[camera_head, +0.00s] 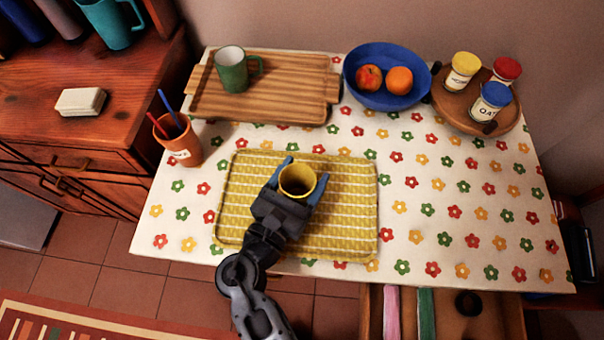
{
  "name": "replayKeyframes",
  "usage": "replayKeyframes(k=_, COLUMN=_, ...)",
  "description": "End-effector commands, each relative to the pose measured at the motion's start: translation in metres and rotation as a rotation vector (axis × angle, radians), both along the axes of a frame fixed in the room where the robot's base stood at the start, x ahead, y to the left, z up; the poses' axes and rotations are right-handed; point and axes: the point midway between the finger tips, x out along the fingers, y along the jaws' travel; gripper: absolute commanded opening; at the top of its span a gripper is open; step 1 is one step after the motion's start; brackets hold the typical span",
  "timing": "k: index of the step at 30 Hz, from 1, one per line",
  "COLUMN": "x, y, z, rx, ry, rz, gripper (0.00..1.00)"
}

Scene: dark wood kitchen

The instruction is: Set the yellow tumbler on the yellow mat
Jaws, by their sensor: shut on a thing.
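The yellow tumbler (298,181) is upright between the two blue fingers of my gripper (297,183), which is shut on it. My gripper reaches in from the front edge of the table. The tumbler is over the middle of the yellow mat (345,225), a woven rectangle on the flowered tablecloth. I cannot tell whether the tumbler's base touches the mat, since my gripper hides its lower part.
A wooden tray (290,95) with a green mug (232,72), a blue bowl (382,97) of fruit and a round board (452,108) with jars stand at the back. An orange cup (180,148) stands at left. The table's right side is clear. An open drawer (440,310) is below.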

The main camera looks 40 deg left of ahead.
Motion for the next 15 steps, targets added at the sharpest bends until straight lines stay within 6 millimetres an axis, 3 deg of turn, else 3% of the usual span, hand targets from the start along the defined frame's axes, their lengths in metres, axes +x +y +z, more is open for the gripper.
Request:
replayKeyframes(k=9, x=0.0, y=0.0, z=-0.0035, rx=0.0, ry=0.0, rz=0.0, gripper=0.41)
replayKeyframes(k=10, x=-0.0001, y=0.0001, z=-0.0027, rx=0.0, ry=0.0, rz=0.0, gripper=0.73)
replayKeyframes(k=15, x=-0.0001, y=0.0001, z=-0.0022, rx=0.0, ry=0.0, rz=0.001, gripper=0.89)
